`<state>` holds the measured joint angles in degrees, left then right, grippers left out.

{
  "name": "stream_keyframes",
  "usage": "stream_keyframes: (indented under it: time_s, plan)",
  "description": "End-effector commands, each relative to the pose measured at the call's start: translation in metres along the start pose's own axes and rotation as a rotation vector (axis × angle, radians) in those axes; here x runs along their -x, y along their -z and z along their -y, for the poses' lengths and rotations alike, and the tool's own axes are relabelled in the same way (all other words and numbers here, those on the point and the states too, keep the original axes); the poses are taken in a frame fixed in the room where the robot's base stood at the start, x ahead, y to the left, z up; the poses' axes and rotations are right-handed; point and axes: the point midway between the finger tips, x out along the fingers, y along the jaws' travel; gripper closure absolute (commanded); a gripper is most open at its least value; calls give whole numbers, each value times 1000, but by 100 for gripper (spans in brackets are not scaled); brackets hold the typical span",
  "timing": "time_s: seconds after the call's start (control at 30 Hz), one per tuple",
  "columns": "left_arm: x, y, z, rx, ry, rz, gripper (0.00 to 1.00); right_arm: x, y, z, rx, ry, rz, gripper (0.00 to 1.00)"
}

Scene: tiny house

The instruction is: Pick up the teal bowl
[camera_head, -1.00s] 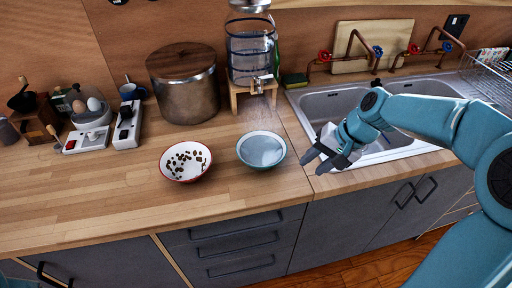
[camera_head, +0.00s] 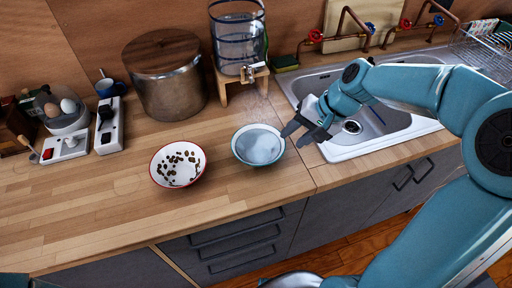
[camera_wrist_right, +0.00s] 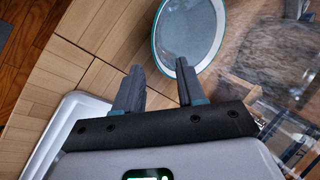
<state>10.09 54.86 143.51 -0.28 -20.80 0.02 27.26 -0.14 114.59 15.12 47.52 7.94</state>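The teal bowl (camera_head: 258,146) sits upright on the wooden counter, pale inside with a teal rim. It also shows in the right wrist view (camera_wrist_right: 190,32), just beyond the fingertips. My right gripper (camera_head: 294,137) is at the bowl's right edge, with its fingers apart and nothing between them. In the right wrist view the open fingers (camera_wrist_right: 158,72) point toward the bowl's rim, and one fingertip is close to it. I cannot tell whether it touches. My left gripper is not in view.
A red-rimmed white bowl (camera_head: 178,164) with brown bits stands left of the teal bowl. Behind are a large metal pot (camera_head: 168,80) and a glass dispenser (camera_head: 238,40) on a wooden stand. The sink (camera_head: 385,125) lies to the right. The counter's front is clear.

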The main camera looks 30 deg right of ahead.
Motion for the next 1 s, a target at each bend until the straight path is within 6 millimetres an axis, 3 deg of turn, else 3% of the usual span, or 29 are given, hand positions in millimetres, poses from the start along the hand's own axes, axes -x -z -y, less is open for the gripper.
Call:
stream_keyframes:
  time_s: [0.1,0.33,0.6,0.87,0.97,1.0]
  plan:
    - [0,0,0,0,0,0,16,-21,-1,0,0,-1,4,60]
    - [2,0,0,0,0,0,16,-40,0,1,1,-1,3,60]
    - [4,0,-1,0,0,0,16,-81,0,2,1,0,2,60]
    - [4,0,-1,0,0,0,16,-85,2,2,1,0,-2,60]
    - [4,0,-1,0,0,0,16,-85,2,2,1,0,-2,86]
    - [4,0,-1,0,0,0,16,-85,2,2,1,0,-2,100]
